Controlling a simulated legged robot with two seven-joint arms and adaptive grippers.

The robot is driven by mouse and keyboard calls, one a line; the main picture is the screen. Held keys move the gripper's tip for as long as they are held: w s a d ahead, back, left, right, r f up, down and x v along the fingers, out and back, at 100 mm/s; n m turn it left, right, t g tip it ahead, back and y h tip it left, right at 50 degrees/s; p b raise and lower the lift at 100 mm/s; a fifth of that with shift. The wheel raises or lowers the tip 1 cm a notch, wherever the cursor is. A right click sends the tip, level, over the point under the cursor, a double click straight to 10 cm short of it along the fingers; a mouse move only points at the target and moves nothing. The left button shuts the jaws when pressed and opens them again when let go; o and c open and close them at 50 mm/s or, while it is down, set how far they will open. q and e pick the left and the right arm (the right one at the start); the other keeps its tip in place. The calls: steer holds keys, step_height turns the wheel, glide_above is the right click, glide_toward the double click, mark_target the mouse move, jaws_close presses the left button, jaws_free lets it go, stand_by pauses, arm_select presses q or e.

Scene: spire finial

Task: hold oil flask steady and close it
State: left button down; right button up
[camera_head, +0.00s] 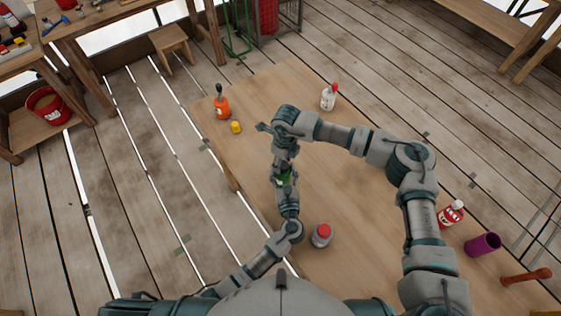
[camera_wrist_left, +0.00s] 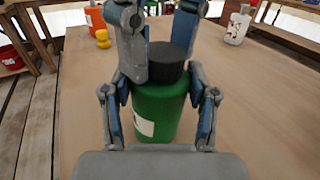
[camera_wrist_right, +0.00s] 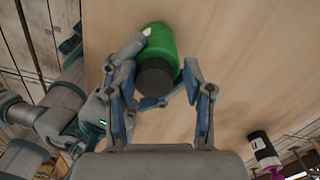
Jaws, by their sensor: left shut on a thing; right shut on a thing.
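The oil flask is a green bottle (camera_wrist_left: 160,112) with a pale label and a wide black cap (camera_wrist_left: 170,66) on its top. It stands upright on the table. In the head view only a bit of green (camera_head: 283,180) shows between my arms. My left gripper (camera_wrist_left: 162,100) is shut on the flask's body, one finger on each side. My right gripper (camera_wrist_right: 158,95) comes from above and is shut on the black cap, which also shows in the right wrist view (camera_wrist_right: 155,77). The cap's underside and any gap to the neck are hidden.
On the table (camera_head: 345,215) stand an orange bottle (camera_head: 222,107), a yellow item (camera_head: 236,127), a white red-topped bottle (camera_head: 328,97), a grey red-capped jar (camera_head: 321,235), a red-and-white bottle (camera_head: 451,214), a purple cup (camera_head: 482,244) and a brown-handled tool (camera_head: 526,277).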

steer(key=shift+w+d+r, duration=0.1)
steer(key=shift+w+d, duration=0.15)
steer(key=shift+d, duration=0.05)
steer(key=o, duration=0.7)
steer(key=shift+a, duration=0.2)
steer(key=shift+o, duration=0.3)
steer(key=shift+s+a, duration=0.15)
steer(key=shift+a, duration=0.15)
